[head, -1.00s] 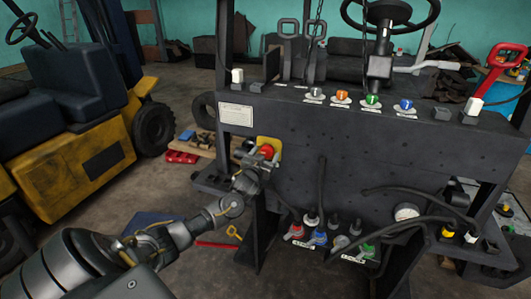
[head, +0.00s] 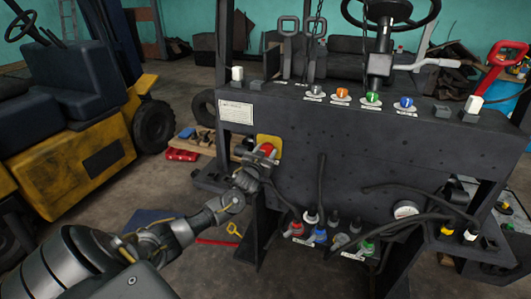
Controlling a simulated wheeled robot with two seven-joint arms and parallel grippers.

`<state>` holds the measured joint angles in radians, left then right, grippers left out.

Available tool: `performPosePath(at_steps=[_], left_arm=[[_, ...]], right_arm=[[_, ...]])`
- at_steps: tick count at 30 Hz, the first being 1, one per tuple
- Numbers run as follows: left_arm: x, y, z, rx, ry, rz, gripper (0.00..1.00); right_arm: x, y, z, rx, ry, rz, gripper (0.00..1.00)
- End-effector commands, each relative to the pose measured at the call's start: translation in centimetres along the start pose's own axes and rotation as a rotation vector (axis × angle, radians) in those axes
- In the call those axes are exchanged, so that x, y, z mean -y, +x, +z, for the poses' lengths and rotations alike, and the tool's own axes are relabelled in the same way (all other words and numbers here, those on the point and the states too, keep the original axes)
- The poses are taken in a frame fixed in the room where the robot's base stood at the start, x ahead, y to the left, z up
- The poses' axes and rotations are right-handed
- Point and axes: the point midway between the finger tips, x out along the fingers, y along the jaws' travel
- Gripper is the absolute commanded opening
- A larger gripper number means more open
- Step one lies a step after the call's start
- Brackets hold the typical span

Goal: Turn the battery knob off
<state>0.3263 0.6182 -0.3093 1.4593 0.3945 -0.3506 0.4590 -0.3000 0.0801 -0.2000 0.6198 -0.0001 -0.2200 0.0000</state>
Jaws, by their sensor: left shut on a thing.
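The battery knob (head: 267,149) is red and sits on a yellow plate (head: 275,142) at the left end of the dark forklift panel. My left gripper (head: 260,158) reaches it from the lower left and is shut on the knob. The fingers hide much of the knob, so I cannot tell which way it is turned. My right gripper is not in view.
The dark panel (head: 330,150) carries coloured knobs along its top, with a green one (head: 373,99) near the middle. Black cables and several coloured connectors hang below, near a round gauge (head: 405,210). A yellow forklift (head: 95,160) stands at the left.

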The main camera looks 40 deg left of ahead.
Motion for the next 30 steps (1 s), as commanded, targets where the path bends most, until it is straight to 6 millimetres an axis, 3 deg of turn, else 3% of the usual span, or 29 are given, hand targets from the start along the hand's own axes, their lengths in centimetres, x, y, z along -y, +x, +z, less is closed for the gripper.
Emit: performPosePath(at_steps=[8,30], left_arm=[[-0.01,-0.03,0.03,-0.001,-0.161,-0.001,0.24],[0.09,-0.01,-0.02,0.0,-0.857,-0.001,0.24]], right_arm=[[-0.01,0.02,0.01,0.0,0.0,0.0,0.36],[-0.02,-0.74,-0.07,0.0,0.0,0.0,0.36]])
